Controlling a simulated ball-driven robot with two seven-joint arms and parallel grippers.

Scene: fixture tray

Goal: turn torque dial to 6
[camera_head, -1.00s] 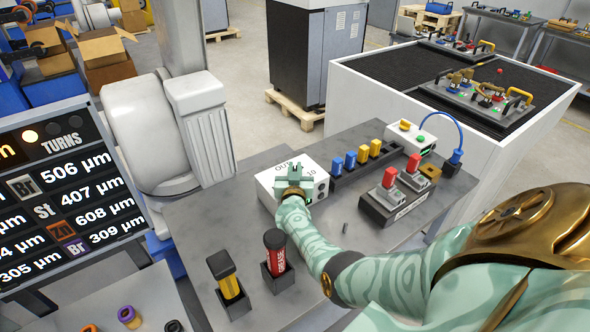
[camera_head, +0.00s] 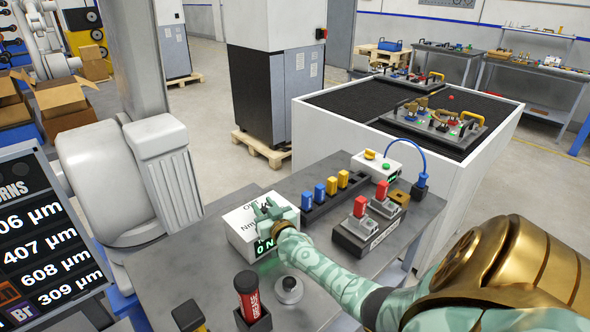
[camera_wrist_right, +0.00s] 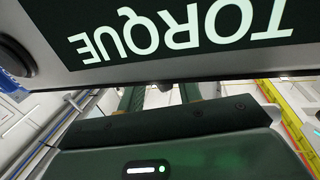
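The torque unit is a white box (camera_head: 238,233) on the grey bench, with a green lit display (camera_head: 264,247) on its front. Its top carries partly covered lettering that includes "Nm". My right gripper (camera_head: 274,209) is over the top of this box and hides the dial, so its setting cannot be read. In the right wrist view the word TORQUE (camera_wrist_right: 180,30) stands upside down on a dark panel close ahead. The two fingers (camera_wrist_right: 163,97) are apart there, their tips running in behind the panel's edge. Whether they hold the dial cannot be seen. My left gripper is not in view.
Behind the box stands a rack (camera_head: 329,197) of blue and yellow pieces. To its right is a fixture (camera_head: 366,231) with red-topped parts. A red grease tube (camera_head: 247,292) and a round grey knob-like part (camera_head: 289,289) stand in front. A mint-coloured arm of mine crosses the right side.

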